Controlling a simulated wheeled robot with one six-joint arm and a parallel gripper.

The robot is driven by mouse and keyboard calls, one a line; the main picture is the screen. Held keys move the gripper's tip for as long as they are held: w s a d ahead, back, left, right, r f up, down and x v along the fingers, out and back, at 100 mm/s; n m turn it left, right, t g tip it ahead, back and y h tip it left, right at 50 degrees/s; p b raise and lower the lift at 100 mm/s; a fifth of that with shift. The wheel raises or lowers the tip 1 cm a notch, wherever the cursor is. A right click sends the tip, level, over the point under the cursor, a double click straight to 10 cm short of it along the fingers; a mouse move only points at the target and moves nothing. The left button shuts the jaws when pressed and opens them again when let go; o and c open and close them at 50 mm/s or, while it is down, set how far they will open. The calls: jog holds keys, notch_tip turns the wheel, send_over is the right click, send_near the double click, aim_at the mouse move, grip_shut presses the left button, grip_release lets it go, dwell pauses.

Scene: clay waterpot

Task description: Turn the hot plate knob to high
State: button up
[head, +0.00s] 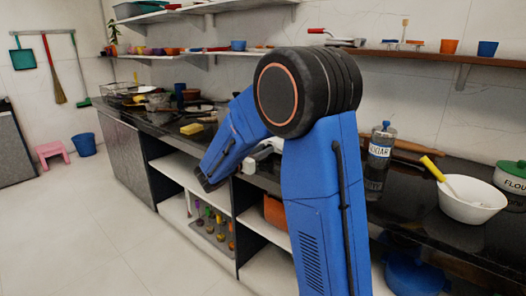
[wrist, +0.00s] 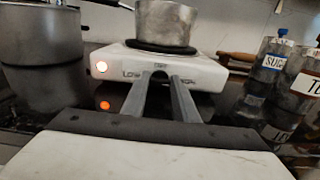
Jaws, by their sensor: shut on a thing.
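The white hot plate (wrist: 118,58) stands on the dark counter ahead in the wrist view. Lettering shows on the front: "LOW" at the left, a small word above the middle and a blurred word at the right. My gripper (wrist: 160,80) has its two grey fingers at the middle of this front, closed on the knob. The knob is hidden between the fingertips, so its pointing direction cannot be read. In the head view my blue arm hides most of the gripper and hot plate.
A metal pot (wrist: 165,22) sits on the burner. A dark pot (wrist: 42,50) stands close at the left, labelled jars (wrist: 270,65) at the right.

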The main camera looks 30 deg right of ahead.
jog(key=o, duration=1.1)
jog(key=shift+c, duration=0.2)
jog(key=shift+a, duration=0.1)
jog(key=v, duration=1.7)
jog(key=shift+s, duration=0.1)
jog(key=s+d+f+m+g+y, duration=0.25)
jog(key=s+d+m+y, duration=0.2)
jog(key=s, duration=0.55)
jog(key=s+d+f+m+g+y, duration=0.25)
jog(key=s+d+m, duration=0.2)
jog(key=s, duration=0.45)
jog(key=s+a+f+m+t+y, duration=0.2)
jog(key=s+a+m+t+y, duration=0.1)
jog(key=s+a+m+y, duration=0.7)
jog(key=s+m, duration=0.2)
jog(key=s, duration=0.2)
jog(key=shift+s+a+m+t, duration=0.2)
jog(key=shift+a+m+t, duration=0.1)
jog(key=shift+m, duration=0.1)
